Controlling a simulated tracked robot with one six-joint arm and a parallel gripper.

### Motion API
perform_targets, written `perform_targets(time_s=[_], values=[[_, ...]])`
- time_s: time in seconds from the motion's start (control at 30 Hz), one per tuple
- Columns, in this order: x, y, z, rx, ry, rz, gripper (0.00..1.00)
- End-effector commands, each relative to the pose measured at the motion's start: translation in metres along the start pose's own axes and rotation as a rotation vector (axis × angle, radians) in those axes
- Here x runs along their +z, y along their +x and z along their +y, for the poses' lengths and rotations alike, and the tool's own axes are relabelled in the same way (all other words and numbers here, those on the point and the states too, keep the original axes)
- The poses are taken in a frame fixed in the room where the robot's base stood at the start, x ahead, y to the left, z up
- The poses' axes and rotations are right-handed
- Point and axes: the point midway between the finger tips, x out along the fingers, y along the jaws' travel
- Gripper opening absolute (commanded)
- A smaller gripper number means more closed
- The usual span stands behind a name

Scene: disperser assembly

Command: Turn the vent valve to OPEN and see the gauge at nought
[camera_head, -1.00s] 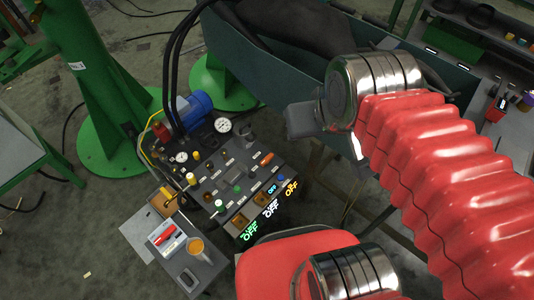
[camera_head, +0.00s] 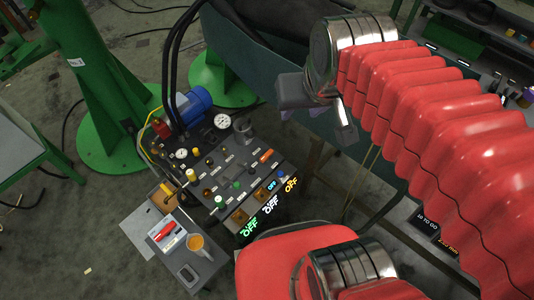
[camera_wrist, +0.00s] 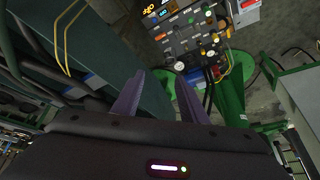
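A dark control panel (camera_head: 228,178) with several coloured knobs, switches and lit OFF signs stands left of centre in the head view. It also shows at the top of the wrist view (camera_wrist: 186,38). A white round gauge (camera_head: 222,121) sits at its back edge, and a smaller white gauge (camera_head: 181,154) at its left. The needles are too small to read. I cannot tell which knob is the vent valve; a yellow-topped part (camera_head: 191,175) stands on the left side. My gripper (camera_wrist: 160,72) has its two purple fingers apart, with nothing between them, clear of the panel.
A blue motor (camera_head: 194,104) and black hoses lie behind the panel. A dark green trough (camera_head: 270,65) is behind my arm. A green pillar (camera_head: 95,85) rises at left.

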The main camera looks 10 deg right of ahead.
Motion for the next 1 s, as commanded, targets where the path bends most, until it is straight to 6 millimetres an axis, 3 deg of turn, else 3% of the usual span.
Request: perform_targets(time_s=[0.57,1.0], values=[[-0.069,0.052,-0.004,0.012,0.143,-0.078,0.39],[-0.113,0.109,-0.006,0.027,0.251,-0.132,0.39]])
